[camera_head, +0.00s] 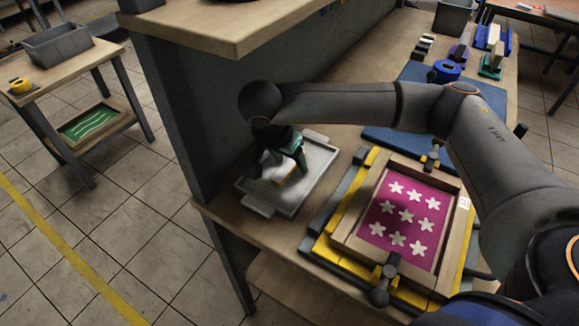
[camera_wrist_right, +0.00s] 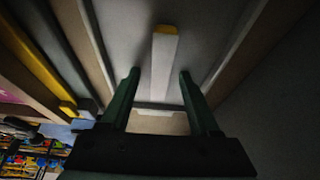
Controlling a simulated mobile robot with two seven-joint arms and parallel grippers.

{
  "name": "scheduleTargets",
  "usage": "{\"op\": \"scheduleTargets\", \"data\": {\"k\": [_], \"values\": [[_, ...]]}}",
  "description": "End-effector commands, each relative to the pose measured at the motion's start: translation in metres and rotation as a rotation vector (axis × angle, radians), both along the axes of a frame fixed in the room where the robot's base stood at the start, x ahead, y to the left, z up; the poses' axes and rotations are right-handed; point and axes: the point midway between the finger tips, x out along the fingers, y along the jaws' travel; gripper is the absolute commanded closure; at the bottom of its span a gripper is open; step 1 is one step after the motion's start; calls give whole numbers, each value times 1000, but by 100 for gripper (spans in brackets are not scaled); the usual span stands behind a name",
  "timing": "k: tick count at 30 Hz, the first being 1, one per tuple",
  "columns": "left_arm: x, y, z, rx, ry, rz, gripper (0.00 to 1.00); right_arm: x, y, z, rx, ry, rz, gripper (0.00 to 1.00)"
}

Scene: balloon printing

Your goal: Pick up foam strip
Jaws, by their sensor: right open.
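The foam strip (camera_wrist_right: 163,65), pale with a yellow end, lies in a grey metal tray (camera_head: 316,162). In the head view only part of the strip (camera_head: 286,178) shows, the rest being hidden by my right gripper. My right gripper (camera_head: 279,160) is over the tray with its green fingers pointing down. In the right wrist view the gripper (camera_wrist_right: 159,76) is open, with one finger on each side of the strip and gaps between. I cannot tell how far the fingertips are above the tray floor. My left gripper is not in view.
A grey upright panel (camera_head: 190,120) with a wooden shelf (camera_head: 230,30) stands left of the tray. Right of it is a printing frame (camera_head: 345,240) with white stars on magenta. A blue mat (camera_head: 390,140) and several tools lie farther back.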

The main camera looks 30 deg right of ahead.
Motion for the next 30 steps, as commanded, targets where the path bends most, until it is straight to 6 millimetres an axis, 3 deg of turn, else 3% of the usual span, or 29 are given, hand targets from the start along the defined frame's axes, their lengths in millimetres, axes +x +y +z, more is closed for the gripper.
{"op": "scheduleTargets", "data": {"k": [2, 18, 30], "values": [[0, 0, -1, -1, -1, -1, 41, 0, 0, 0, 0, -1, 0, 40], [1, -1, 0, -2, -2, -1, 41, 0, 0, 0, 0, 0, 0, 100], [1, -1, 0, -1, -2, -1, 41, 0, 0, 0, 0, 0, 0, 100]]}}
